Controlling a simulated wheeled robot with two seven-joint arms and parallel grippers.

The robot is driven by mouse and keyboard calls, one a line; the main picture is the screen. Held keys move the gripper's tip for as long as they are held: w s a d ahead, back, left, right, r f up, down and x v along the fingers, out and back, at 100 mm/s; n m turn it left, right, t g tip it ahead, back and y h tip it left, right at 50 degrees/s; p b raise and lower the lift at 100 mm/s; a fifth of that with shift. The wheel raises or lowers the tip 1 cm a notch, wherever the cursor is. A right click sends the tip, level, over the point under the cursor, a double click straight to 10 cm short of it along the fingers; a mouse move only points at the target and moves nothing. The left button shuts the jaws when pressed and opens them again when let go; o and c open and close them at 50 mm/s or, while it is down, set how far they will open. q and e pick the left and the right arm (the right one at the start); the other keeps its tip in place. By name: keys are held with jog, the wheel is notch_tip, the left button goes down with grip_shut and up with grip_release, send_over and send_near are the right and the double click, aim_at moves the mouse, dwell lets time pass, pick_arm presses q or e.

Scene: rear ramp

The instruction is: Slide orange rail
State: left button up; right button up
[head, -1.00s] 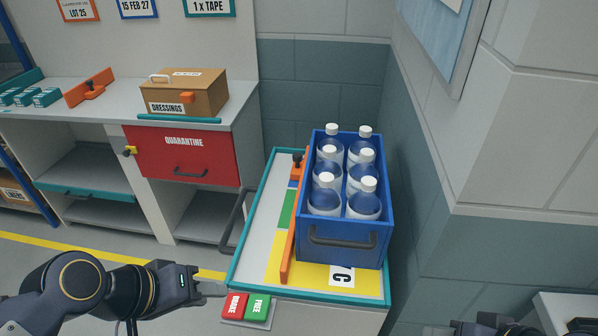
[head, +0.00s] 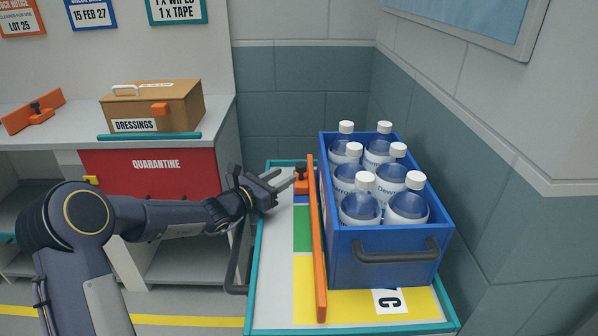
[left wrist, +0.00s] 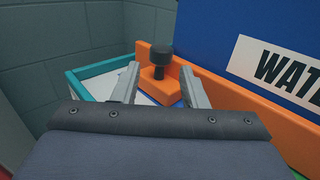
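The orange rail (head: 318,240) stands on the cart top along the left side of the blue crate (head: 385,262). A black knob (left wrist: 159,55) sits on the rail's orange foot (left wrist: 158,84) at its far end; it also shows in the head view (head: 301,169). My left gripper (head: 285,179) is at the knob. In the left wrist view its two fingers (left wrist: 155,88) are spread apart, with the knob and foot between and just beyond their tips. I see no firm contact. My right gripper is not in view.
The blue crate holds several white-capped bottles (head: 361,195). The cart top (head: 270,285) left of the rail is clear. A wall is close on the right.

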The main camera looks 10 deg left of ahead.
aim_at(297, 169)
pick_arm(q)
jog(key=x, duration=0.6)
jog(key=shift+w+d, duration=0.15)
jog(key=shift+d, duration=0.05)
